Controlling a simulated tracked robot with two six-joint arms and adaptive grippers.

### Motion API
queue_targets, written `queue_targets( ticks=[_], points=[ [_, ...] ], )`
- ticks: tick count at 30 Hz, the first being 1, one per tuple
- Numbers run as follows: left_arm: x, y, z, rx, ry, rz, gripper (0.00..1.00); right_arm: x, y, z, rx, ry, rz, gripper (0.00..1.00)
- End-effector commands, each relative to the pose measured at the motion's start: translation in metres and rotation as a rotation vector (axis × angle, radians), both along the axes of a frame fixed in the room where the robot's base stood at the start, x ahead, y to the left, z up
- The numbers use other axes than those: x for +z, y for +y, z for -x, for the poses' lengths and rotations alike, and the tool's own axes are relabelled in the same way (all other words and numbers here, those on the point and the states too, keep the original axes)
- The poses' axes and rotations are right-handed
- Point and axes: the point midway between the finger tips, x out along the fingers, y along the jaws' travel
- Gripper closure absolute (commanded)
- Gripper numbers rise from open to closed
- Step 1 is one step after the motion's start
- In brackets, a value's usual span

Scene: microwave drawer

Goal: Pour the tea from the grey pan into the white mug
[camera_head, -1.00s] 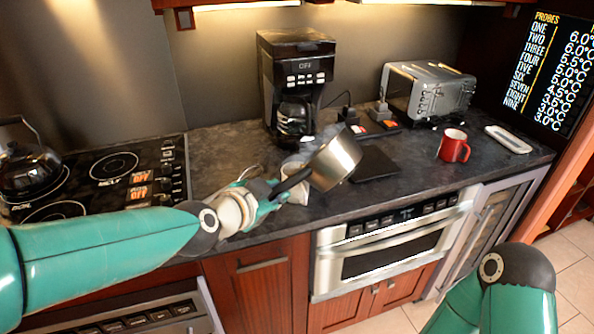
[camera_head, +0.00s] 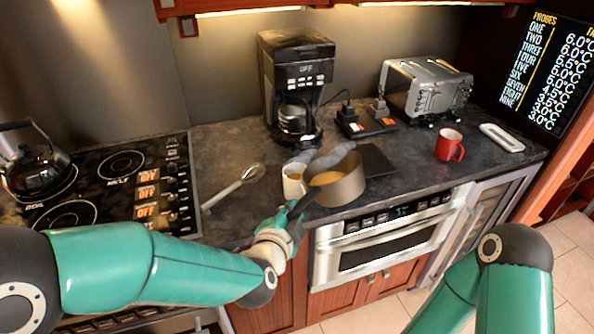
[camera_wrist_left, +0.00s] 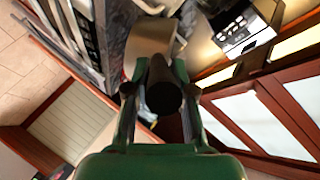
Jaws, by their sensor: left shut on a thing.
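The grey pan (camera_head: 345,187) is held roughly level at the counter's front edge, with brown tea (camera_head: 326,178) inside. My left gripper (camera_head: 292,212) is shut on its black handle (camera_head: 302,203). In the left wrist view, the handle (camera_wrist_left: 163,88) lies between my left gripper's fingers (camera_wrist_left: 160,100), with the pan (camera_wrist_left: 146,45) beyond. The white mug (camera_head: 292,185) stands upright just left of the pan, partly covered by it; brown liquid shows inside. Grey wisps like steam rise over both. I cannot tell whether pan and mug touch. My right gripper is out of view.
A whisk (camera_head: 236,186) lies left of the mug. The coffee maker (camera_head: 296,85) stands behind, with a dark flat board (camera_head: 376,160) right of the pan. A red mug (camera_head: 449,145), toaster (camera_head: 427,88) and white tray (camera_head: 502,138) are further right; the stove with a kettle (camera_head: 38,172) is left.

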Motion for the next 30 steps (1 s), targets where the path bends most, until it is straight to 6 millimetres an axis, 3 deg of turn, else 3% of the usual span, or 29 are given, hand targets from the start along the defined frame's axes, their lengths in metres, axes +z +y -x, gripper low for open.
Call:
queue_targets(
  ticks=[8, 19, 30],
  points=[
    [-0.029, -0.036, 0.022, -0.006, -0.172, -0.278, 1.00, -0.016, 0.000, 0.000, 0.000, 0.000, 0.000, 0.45],
    [-0.019, -0.035, 0.021, 0.000, -0.181, -0.285, 1.00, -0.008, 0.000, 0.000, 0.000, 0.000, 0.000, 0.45],
    [0.013, -0.035, 0.021, 0.000, -0.178, -0.284, 1.00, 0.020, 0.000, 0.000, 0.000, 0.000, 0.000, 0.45]
  ],
)
